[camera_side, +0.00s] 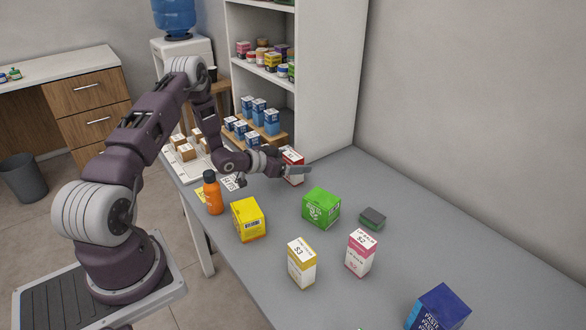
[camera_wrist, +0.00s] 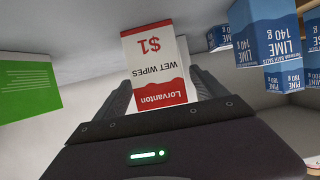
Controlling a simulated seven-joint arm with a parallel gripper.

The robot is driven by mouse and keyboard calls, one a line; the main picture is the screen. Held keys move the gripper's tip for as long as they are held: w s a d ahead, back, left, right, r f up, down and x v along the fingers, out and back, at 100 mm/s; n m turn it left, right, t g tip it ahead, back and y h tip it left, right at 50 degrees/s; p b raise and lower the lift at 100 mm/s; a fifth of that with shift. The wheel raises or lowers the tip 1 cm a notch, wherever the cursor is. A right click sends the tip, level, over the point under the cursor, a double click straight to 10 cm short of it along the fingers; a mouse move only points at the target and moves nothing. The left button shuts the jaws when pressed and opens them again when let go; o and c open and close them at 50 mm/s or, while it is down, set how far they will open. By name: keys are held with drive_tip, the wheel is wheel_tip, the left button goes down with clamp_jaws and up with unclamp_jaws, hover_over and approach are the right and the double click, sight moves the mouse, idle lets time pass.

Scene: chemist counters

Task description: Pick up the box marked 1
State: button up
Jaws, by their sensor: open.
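The box marked S1 (camera_side: 292,155) is white and red and stands upright on the grey table in the side view, near the shelf end. My gripper and its fingers partly hide it there. In the wrist view the same box (camera_wrist: 157,65) shows its front with upside-down print, "Wet Wipes" and "Lorvanton". My gripper (camera_side: 292,172) is level with the box. In the wrist view the dark fingers of my gripper (camera_wrist: 163,90) are apart, one to each side of the box's lower part in the picture. I cannot tell whether they touch it.
Green (camera_side: 321,208) and yellow (camera_side: 248,219) boxes, an orange bottle (camera_side: 213,193), and boxes S2 (camera_side: 361,252) and S3 (camera_side: 301,263) stand on the table (camera_side: 420,230). Blue boxes (camera_side: 272,122) fill a wooden stand behind my gripper. The table's right side is mostly free.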

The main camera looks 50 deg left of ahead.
drive_tip(key=c, duration=1.5)
drive_tip(key=shift+r, duration=0.1)
